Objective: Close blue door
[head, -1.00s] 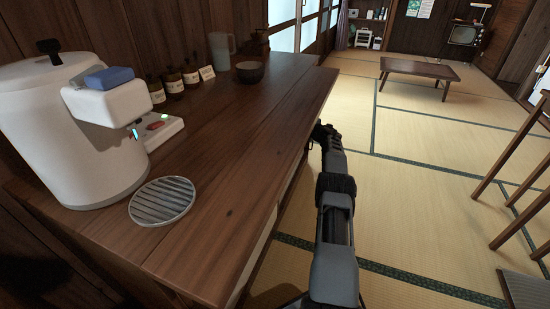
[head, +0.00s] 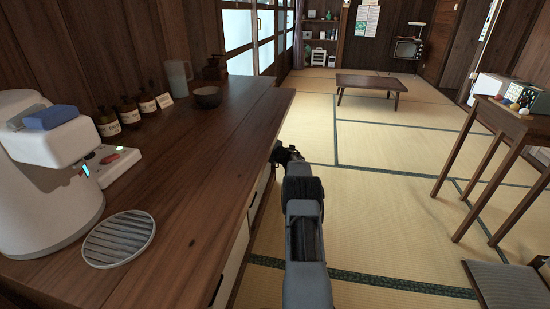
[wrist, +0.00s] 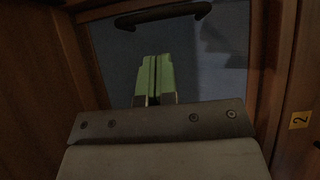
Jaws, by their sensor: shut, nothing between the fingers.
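A dark blue-grey door panel (wrist: 110,65) fills the middle of the wrist view, framed by brown wood. A dark bar handle (wrist: 163,14) runs across its top in that view. My gripper (wrist: 155,60) is shut, with its green fingers together and empty, in front of the panel. I cannot tell whether the fingertips touch it. In the head view my gripper (head: 283,153) is beside the right side of the wooden counter (head: 190,165), low by its front. The blue door cannot be made out in the head view.
A white machine (head: 40,190), a round grille (head: 118,238), several brown bottles (head: 130,112) and a bowl (head: 207,97) stand on the counter. A tall wooden table (head: 510,120) stands at right, a low table (head: 370,83) far back. Tatami between is clear.

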